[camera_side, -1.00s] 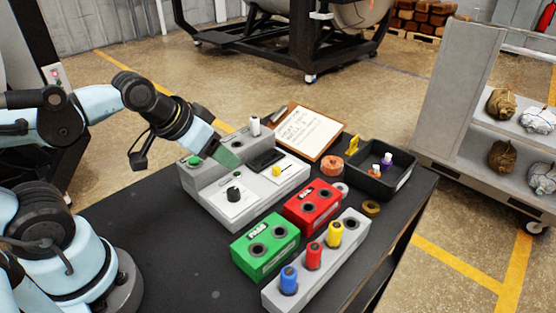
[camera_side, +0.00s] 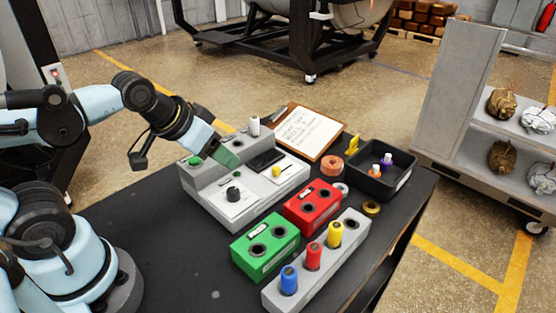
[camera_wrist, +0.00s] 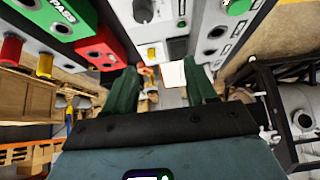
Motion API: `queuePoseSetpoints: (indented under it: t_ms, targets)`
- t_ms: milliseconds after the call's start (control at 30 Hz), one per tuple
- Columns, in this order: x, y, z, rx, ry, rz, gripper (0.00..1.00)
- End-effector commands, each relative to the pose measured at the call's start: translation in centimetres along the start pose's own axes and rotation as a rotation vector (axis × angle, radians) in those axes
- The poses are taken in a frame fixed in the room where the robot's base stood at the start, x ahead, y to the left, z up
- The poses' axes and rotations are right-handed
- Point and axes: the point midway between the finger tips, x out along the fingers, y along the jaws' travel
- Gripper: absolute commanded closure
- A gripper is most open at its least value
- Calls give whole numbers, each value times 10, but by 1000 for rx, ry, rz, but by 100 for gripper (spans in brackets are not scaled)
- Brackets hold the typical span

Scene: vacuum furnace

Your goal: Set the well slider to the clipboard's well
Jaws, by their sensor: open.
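The grey console (camera_side: 213,203) stands on the black table. Its white top panel holds a small yellow knob (camera_side: 276,171), which looks like the well slider; its setting is too small to read. The yellow knob also seems to show in the wrist view (camera_wrist: 151,52). The clipboard (camera_side: 308,132) lies behind the console with handwriting I cannot read surely. My gripper (camera_side: 226,157) hangs over the left part of the console, left of the yellow knob and apart from it. In the wrist view its two green fingers (camera_wrist: 162,90) are spread, with nothing held between them.
A black dial (camera_side: 234,193), a green button (camera_side: 195,160), a dark screen (camera_side: 265,160) and a white cylinder (camera_side: 254,126) are on the console. Green (camera_side: 265,246) and red (camera_side: 313,205) boxes, a grey rack (camera_side: 322,267) and a black tray (camera_side: 399,184) stand nearby.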

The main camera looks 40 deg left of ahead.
Motion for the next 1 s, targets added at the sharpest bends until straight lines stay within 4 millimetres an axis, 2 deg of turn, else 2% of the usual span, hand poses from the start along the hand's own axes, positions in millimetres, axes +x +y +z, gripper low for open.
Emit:
queuePoseSetpoints:
  t_ms: [300, 367, 467, 567, 733, 1000]
  targets:
    - [0, 0, 0, 0, 0, 0, 44]
    - [0, 0, 0, 0, -1, 0, 53]
    - [-1, 0, -5, 0, -16, 1, 55]
    - [-3, 2, -16, -1, -57, 3, 55]
    - [-3, 6, -47, -2, -178, 8, 55]
    - [13, 15, -91, -2, -382, 9, 55]
